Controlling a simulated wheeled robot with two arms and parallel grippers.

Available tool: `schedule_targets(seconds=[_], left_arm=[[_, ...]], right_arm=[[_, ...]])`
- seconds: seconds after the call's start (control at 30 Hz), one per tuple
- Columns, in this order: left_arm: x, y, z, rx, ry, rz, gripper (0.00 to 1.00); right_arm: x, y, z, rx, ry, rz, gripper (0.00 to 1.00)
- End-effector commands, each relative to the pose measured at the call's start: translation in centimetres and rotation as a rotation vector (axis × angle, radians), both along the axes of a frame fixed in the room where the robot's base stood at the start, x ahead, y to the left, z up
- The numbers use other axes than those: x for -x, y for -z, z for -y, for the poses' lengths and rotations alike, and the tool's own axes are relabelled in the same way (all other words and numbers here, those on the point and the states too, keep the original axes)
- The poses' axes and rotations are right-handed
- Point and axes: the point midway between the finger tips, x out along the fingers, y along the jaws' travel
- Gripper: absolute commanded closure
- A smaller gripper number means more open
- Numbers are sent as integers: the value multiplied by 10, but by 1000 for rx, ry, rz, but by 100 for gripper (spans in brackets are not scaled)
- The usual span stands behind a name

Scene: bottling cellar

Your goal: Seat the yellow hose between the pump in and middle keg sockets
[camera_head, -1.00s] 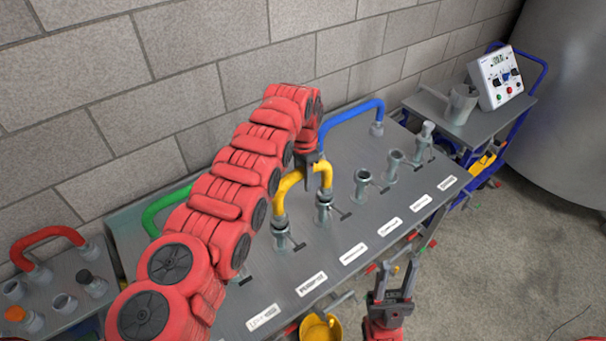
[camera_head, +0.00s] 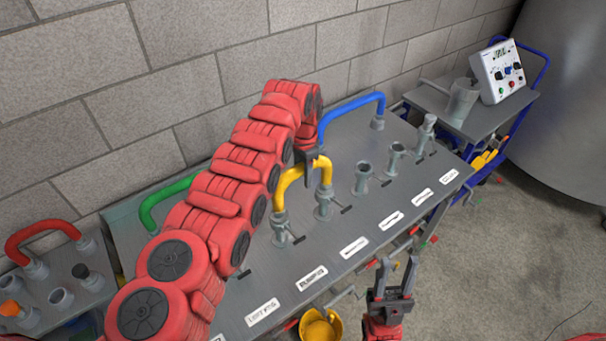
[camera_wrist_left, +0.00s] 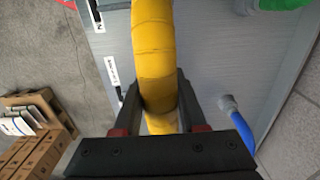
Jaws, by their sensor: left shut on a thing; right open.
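The yellow hose (camera_head: 293,176) is a bent U shape above the grey bench in the head view. Its two ends point down at two neighbouring grey sockets, the left socket (camera_head: 281,226) and the right socket (camera_head: 323,207). The ends look in or right at the socket mouths; I cannot tell how deep. My left gripper (camera_head: 312,161) is shut on the top of the hose, and the wrist view shows the hose (camera_wrist_left: 155,60) between its fingers. My right gripper (camera_head: 393,283) is open and empty in front of the bench. The label wording is too small to read surely.
More sockets (camera_head: 362,178) stand to the right on the bench (camera_head: 262,280). A blue hose (camera_head: 352,105) lies behind, a green hose (camera_head: 165,197) to the left. A red hose (camera_head: 40,232) is on a side rack. A trolley (camera_head: 502,110) carries a control box (camera_head: 499,72).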

Motion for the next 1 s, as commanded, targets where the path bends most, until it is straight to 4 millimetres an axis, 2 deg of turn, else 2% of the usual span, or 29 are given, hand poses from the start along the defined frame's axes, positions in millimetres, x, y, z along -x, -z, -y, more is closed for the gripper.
schedule_targets(seconds=[0.93, 0.97, 1.0], left_arm=[[-1, 7, 0, 1, 0, 2, 100], [0, 7, 0, 0, 0, 1, 54], [0, 7, 0, 0, 0, 1, 47]], right_arm=[[0, 8, 0, 0, 0, 0, 57], [0, 8, 0, 0, 0, 0, 57], [0, 8, 0, 0, 0, 0, 57]])
